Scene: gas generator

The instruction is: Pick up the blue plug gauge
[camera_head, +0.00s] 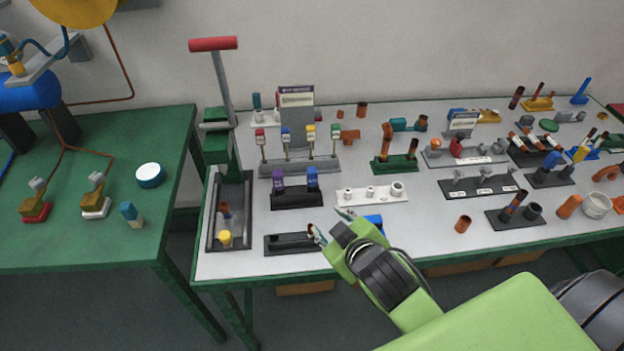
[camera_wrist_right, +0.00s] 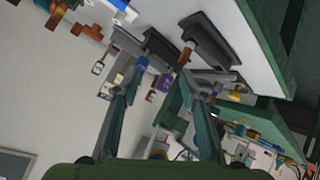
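A blue plug-like piece (camera_head: 312,178) stands upright in a black stand (camera_head: 297,198) beside a purple one (camera_head: 278,180). I cannot tell for sure whether it is the plug gauge. In the right wrist view, a blue piece (camera_wrist_right: 142,62) shows by the left fingertip and a purple one (camera_wrist_right: 165,84) between the fingers. My right gripper (camera_head: 329,223) is open with nothing between its fingers, in front of the black stand and apart from it. Another blue block (camera_head: 374,222) is partly hidden behind this gripper. My left gripper is out of view.
A white holder (camera_head: 372,195) is just behind the right gripper, and a low black tray (camera_head: 287,243) is to its left. A green press with a red handle (camera_head: 213,44) stands at the table's left end. Stands with many small parts crowd the table's right side.

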